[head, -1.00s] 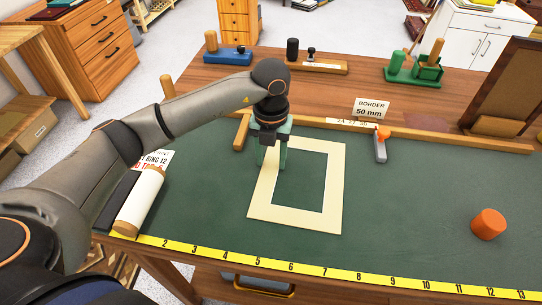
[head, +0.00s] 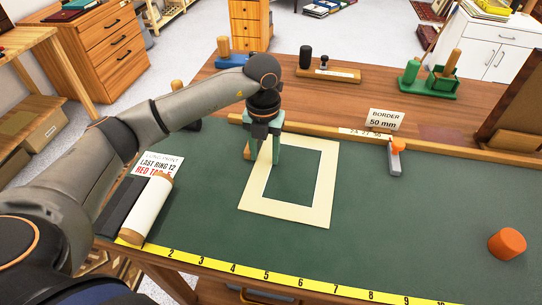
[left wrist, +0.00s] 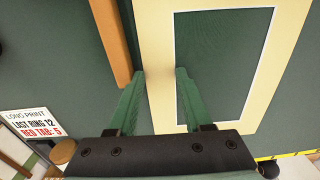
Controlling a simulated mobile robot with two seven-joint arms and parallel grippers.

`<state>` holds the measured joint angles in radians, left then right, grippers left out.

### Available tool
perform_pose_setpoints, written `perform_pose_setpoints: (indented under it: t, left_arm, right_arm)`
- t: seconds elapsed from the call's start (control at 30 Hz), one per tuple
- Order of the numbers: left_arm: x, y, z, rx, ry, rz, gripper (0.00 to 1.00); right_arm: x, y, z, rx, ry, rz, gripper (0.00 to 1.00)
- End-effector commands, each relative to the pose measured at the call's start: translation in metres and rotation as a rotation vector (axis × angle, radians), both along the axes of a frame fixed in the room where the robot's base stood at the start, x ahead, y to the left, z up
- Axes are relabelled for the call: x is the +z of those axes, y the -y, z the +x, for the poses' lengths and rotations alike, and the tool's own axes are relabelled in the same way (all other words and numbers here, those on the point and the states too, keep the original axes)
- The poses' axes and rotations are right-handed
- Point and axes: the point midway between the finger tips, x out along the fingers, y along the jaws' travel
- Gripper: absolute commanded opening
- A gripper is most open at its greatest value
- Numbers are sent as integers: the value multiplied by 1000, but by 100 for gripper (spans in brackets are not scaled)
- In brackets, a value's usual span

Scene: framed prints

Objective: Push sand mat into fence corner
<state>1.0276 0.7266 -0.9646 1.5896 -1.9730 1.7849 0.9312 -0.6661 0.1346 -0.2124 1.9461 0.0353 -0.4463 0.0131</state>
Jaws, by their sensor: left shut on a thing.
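The sand mat (head: 318,195) is a flat cream frame with a rectangular window, lying on the green bench top. The wooden fence has a long back rail (head: 440,147) and a short side rail, seen in the left wrist view (left wrist: 113,38). The mat's left edge runs beside the short rail, slightly askew, with a narrow green gap. My left gripper (head: 264,162) is shut across the mat's left border, near its far end. In the left wrist view its green fingers (left wrist: 160,76) straddle that border. The gripper partly hides the corner in the head view. My right gripper is out of view.
A grey stop with an orange knob (head: 396,157) sits at the back rail, right of the mat. A white roll (head: 150,210) and a printed card (head: 160,164) lie left. A yellow ruler (head: 250,276) edges the front.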

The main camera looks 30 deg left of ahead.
Motion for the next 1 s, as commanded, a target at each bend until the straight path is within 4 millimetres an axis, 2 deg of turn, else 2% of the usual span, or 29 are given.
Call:
perform_pose_setpoints:
  t: [0.47, 0.5, 0.7, 0.8, 1.0]
  left_arm:
    - [1, -11, 2, 7, 2, 9, 0]
    - [1, -12, 3, 8, 2, 9, 51]
    - [2, -12, 3, 9, 3, 9, 73]
    - [9, -12, 4, 10, 5, 8, 85]
    - [47, -9, 4, 6, 11, 3, 85]
  right_arm:
    - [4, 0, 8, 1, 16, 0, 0]
    - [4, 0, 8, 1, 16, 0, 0]
    - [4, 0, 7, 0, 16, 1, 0]
    - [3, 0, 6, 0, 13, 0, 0]
    - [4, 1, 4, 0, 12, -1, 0]
